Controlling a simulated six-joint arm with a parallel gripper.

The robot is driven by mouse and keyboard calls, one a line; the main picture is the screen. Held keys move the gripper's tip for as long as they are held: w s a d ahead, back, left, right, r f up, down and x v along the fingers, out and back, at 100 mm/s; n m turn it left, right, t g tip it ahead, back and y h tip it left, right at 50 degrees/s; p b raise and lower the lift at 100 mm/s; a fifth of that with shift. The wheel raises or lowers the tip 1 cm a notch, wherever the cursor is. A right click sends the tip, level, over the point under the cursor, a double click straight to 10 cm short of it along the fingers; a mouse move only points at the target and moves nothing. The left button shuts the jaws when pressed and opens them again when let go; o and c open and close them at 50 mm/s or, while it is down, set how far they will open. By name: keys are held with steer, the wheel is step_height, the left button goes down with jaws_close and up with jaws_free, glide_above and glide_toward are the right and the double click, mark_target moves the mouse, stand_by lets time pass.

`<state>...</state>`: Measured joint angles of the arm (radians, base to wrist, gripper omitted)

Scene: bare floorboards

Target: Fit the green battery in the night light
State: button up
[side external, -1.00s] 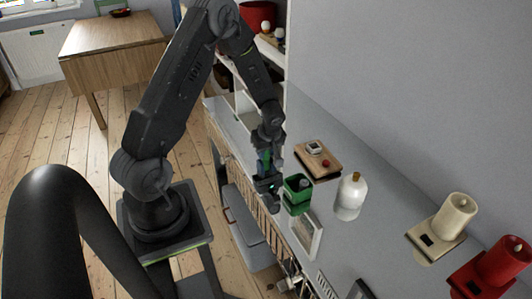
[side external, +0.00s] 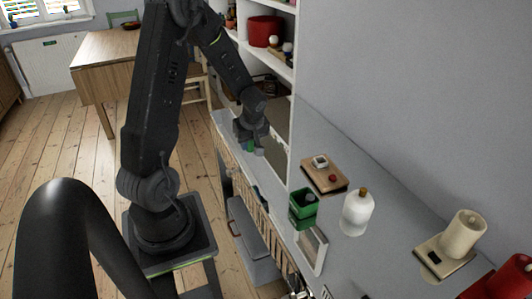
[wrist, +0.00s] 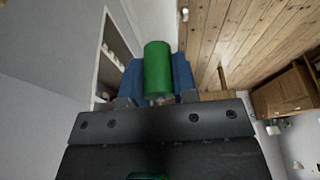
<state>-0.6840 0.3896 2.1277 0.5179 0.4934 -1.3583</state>
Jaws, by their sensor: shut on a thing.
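My gripper (side external: 251,147) is shut on the green battery (wrist: 158,68), a plain green cylinder between the blue fingers in the wrist view. In the side view the battery is small and partly hidden by the gripper. My gripper is over the grey counter, back and left of the green box. A cream candle-shaped lamp (side external: 465,233) stands on a wooden base with a dark slot at the right. A red one (side external: 515,275) is cut off at the right edge. I cannot tell which of these is the night light.
A green open box (side external: 302,213) holds a grey round thing. A white bottle-like object (side external: 357,211) stands beside it. Behind is a wooden board (side external: 325,174) with small parts, and a white frame (side external: 312,252) lies in front. Shelves (side external: 270,55) rise at the back.

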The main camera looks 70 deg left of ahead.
steer(key=s+a+r, duration=0.2)
steer(key=s, duration=0.1)
steer(key=w+d+m+t, duration=0.1)
steer(key=w+d+m, duration=0.2)
steer(key=w, duration=0.9)
steer(key=w+d+m+t, duration=0.1)
steer(key=w+d+m, duration=0.3)
steer(key=w+d, duration=0.4)
steer(key=w, duration=0.4)
steer(key=shift+w+d+h, duration=0.15)
steer(key=shift+h, duration=0.15)
steer(key=shift+f, duration=2.5)
steer(key=shift+f, duration=0.65)
steer(key=o, duration=1)
